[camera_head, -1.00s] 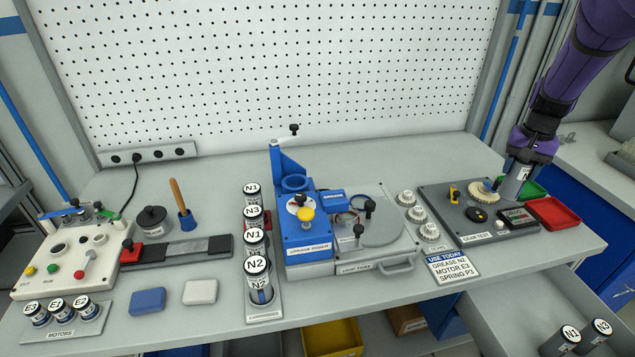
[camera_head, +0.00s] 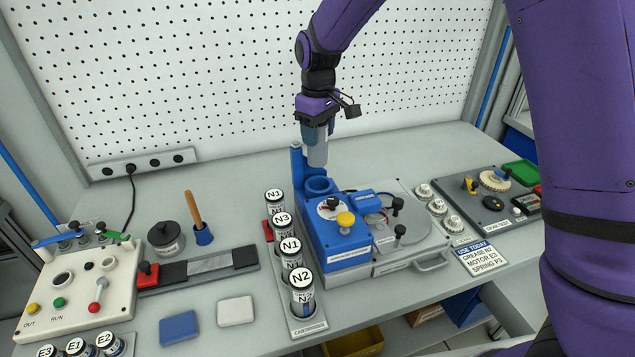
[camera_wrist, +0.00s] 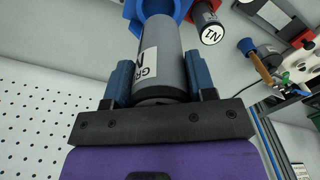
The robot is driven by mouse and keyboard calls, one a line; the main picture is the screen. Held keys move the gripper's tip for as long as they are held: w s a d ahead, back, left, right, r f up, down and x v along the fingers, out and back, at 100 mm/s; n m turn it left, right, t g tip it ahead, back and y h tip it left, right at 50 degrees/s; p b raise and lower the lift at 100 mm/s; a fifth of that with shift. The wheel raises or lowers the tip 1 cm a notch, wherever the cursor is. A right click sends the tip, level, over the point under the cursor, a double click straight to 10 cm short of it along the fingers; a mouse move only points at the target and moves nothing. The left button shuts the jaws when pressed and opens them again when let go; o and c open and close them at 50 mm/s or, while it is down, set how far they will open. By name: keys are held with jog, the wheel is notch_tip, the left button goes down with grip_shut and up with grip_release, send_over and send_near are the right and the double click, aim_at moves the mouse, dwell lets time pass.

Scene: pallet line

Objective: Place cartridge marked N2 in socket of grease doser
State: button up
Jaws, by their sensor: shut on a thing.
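My gripper (camera_head: 317,130) is shut on a grey cartridge (camera_head: 317,153) and holds it upright above the blue grease doser (camera_head: 338,248). The doser's round blue socket (camera_head: 319,186) is just below the cartridge's lower end, and a small gap seems to show. In the wrist view, the cartridge (camera_wrist: 168,62) lies between the two blue fingers of my gripper (camera_wrist: 158,82), its far end overlapping a blue part of the doser (camera_wrist: 157,8). Its white label is turned partly away; I see "GR" and part of an N, but not the number.
A cartridge rack (camera_head: 309,326) left of the doser holds cartridges marked N1, N3, N1 and N2 (camera_head: 302,285). A blue column (camera_head: 297,165) stands close behind the socket. The lump test plate (camera_head: 405,225) is at right. A sign (camera_head: 481,257) reads grease N2.

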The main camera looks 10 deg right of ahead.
aim_at(319, 164)
notch_tip(319, 164, down, 9)
jog(key=shift+d, duration=0.15)
dwell(0.4)
jog(key=shift+f, duration=0.1)
jog(key=o, duration=1)
